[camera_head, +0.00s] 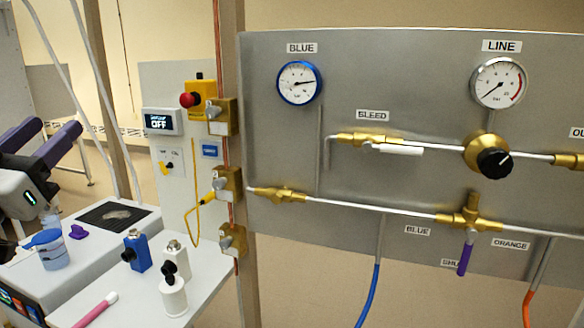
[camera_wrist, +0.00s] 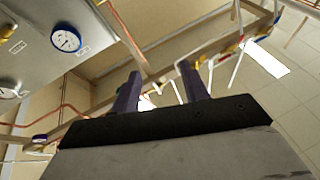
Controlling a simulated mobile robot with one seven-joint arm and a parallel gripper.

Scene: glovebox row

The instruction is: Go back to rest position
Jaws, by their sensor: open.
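My gripper (camera_head: 57,126) shows at the left edge of the head view, a pale hand with two dark purple fingers. In the wrist view my gripper (camera_wrist: 159,71) has its fingers spread apart. No object shows between them. The hand appears above and in front of the white bench equipment in the head view. The rest of my arm is mostly out of frame.
A grey panel (camera_head: 350,105) with gauges, brass valves and pipes fills the right. A wooden post (camera_head: 232,60) stands left of it. A blue bottle (camera_head: 137,252), white bottle (camera_head: 173,296) and blue-lidded cup (camera_head: 52,253) stand below and right of the hand.

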